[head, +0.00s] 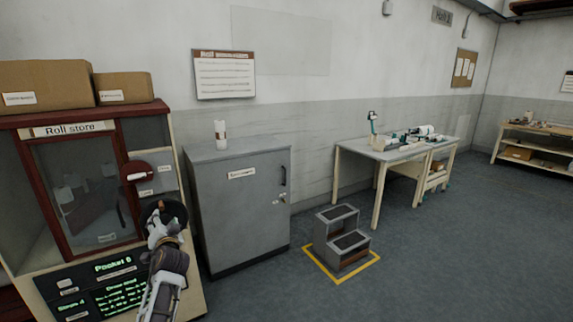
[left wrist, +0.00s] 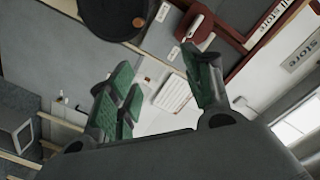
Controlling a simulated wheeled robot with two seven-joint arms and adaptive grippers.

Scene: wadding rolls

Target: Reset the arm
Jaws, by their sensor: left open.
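My left arm comes in from the bottom in the head view, with my left gripper (head: 160,228) in front of the right side of the Roll store cabinet (head: 68,130). In the left wrist view the left gripper (left wrist: 162,88) has its green-padded fingers spread, with nothing between them. A round black part (head: 172,209) of the cabinet is right behind the gripper in the head view; it also shows at the top of the left wrist view (left wrist: 112,15). I cannot tell whether they touch. My right gripper is not in view.
A grey cabinet (head: 238,215) stands right of the store, with a white roll (head: 220,135) on top. A grey step stool (head: 342,235) stands inside a yellow floor outline. A worktable (head: 385,152) is beyond. The floor (head: 450,260) at right is clear.

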